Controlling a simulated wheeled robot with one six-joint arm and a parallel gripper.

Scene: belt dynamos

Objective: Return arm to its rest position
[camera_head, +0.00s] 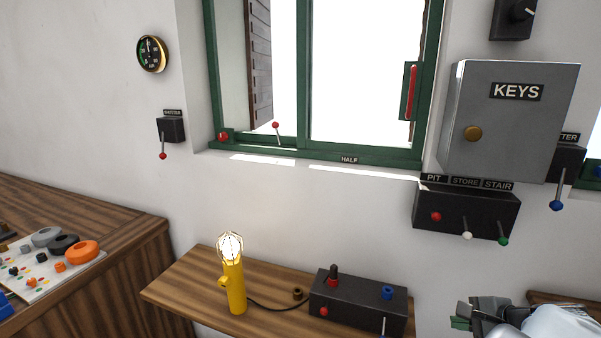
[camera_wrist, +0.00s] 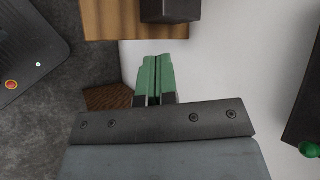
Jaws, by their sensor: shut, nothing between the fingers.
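My gripper (camera_wrist: 154,80) shows in the wrist view with its two green fingers pressed together and nothing between them. It also shows in the head view (camera_head: 461,318) at the bottom right, beside the right end of the wooden shelf and below the wall switches. Part of my arm shows behind it at the bottom right corner.
A wooden shelf (camera_head: 190,289) holds a lit yellow lamp (camera_head: 236,288) and a black control box (camera_head: 350,310). A switch box (camera_head: 466,211) and grey KEYS cabinet (camera_head: 510,120) are on the wall. A counter with a panel (camera_head: 50,265) stands left.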

